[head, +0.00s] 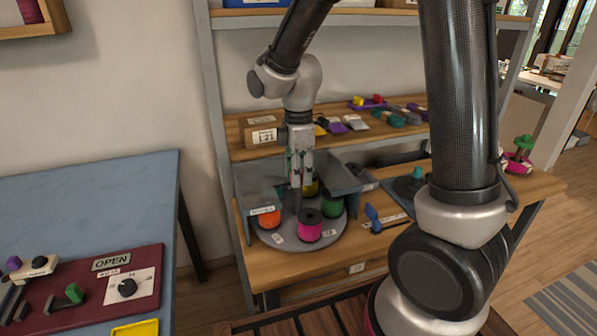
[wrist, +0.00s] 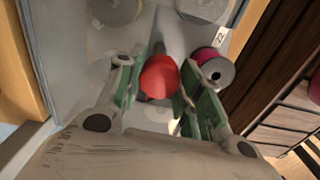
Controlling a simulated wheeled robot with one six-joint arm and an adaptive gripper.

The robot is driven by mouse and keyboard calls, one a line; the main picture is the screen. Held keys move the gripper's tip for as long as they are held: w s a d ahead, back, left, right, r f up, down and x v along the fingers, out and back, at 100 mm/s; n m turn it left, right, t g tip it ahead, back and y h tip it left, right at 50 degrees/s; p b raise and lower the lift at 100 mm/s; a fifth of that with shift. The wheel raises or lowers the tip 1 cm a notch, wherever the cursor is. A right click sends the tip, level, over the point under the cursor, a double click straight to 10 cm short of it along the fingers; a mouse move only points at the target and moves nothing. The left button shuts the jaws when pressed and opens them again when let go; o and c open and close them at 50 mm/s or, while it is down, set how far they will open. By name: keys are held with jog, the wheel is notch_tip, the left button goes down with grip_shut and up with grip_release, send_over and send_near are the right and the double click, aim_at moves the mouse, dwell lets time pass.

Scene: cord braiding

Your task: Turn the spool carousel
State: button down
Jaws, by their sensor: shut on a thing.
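The spool carousel (head: 270,238) is a round grey turntable on the wooden bench. It carries an orange spool (head: 268,218), a magenta spool (head: 310,228), a green spool (head: 332,204) and a yellow spool (head: 311,187). My gripper (head: 297,184) points down over the carousel's middle, behind the magenta spool. The magenta spool also shows there (wrist: 213,70), just right of the fingers. In the head view the knob is hidden by my gripper and the spools.
Grey-blue panels (head: 258,178) stand close around the carousel's back. A shelf above holds a cardboard box (head: 262,131) and small coloured parts. A blue-handled tool (head: 373,217) lies to the right. A blue table (head: 90,205) with a dark red panel (head: 115,285) stands left.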

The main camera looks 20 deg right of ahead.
jog(key=shift+n, duration=7.4)
jog(key=c, duration=0.9)
grip_release()
jog(key=shift+c, duration=0.2)
jog(key=shift+r, duration=0.15)
